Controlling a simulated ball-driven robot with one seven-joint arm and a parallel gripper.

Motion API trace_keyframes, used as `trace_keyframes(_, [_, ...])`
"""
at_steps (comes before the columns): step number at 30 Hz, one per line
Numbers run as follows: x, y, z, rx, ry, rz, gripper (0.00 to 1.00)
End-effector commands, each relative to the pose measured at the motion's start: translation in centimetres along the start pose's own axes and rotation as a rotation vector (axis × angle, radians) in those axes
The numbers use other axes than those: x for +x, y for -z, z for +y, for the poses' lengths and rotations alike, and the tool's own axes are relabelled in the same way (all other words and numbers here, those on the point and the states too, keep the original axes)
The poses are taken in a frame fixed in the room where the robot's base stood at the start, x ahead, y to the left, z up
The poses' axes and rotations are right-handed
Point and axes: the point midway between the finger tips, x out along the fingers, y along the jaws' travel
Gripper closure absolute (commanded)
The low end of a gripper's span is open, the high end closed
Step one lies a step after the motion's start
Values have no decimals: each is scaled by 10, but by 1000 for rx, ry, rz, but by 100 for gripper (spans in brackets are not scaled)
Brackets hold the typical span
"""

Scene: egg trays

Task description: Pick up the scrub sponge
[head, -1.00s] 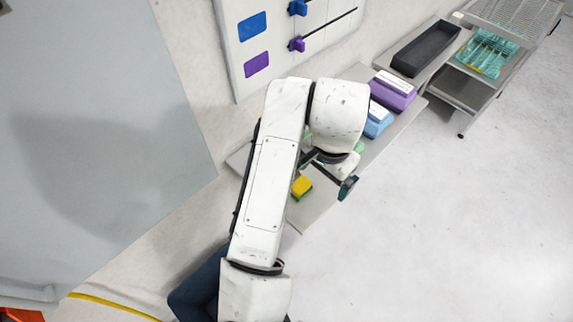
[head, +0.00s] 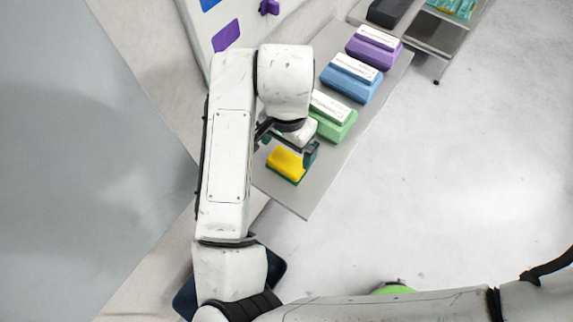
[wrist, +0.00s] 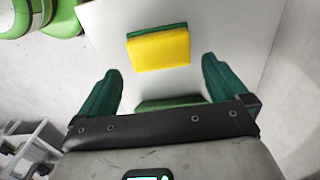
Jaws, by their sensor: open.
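The scrub sponge (head: 286,163) is yellow with a green scouring side. It lies on the grey shelf (head: 308,196) near its front end. In the wrist view the sponge (wrist: 159,50) sits ahead of my gripper, between the lines of the two fingers but beyond their tips. My gripper (wrist: 158,82) has green fingers spread wide with nothing between them. In the head view my gripper (head: 287,146) is beside the sponge, partly hidden by my arm.
Green (head: 333,118), blue (head: 351,78) and purple (head: 373,48) boxes with white tops stand in a row along the shelf behind the sponge. A black tray (head: 386,12) is farther back. Open floor lies to the right.

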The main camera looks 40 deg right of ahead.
Motion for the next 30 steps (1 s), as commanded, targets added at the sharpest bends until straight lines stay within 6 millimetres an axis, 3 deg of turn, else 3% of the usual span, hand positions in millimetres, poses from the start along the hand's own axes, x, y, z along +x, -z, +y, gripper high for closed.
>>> trace_keyframes(7, [15, 0, 0, 0, 0, 0, 0])
trace_keyframes(18, [58, 0, 0, -1, 0, 0, 0])
trace_keyframes(26, [58, 0, 0, -1, 1, 0, 0])
trace_keyframes(30, [58, 0, 0, 0, 0, 0, 12])
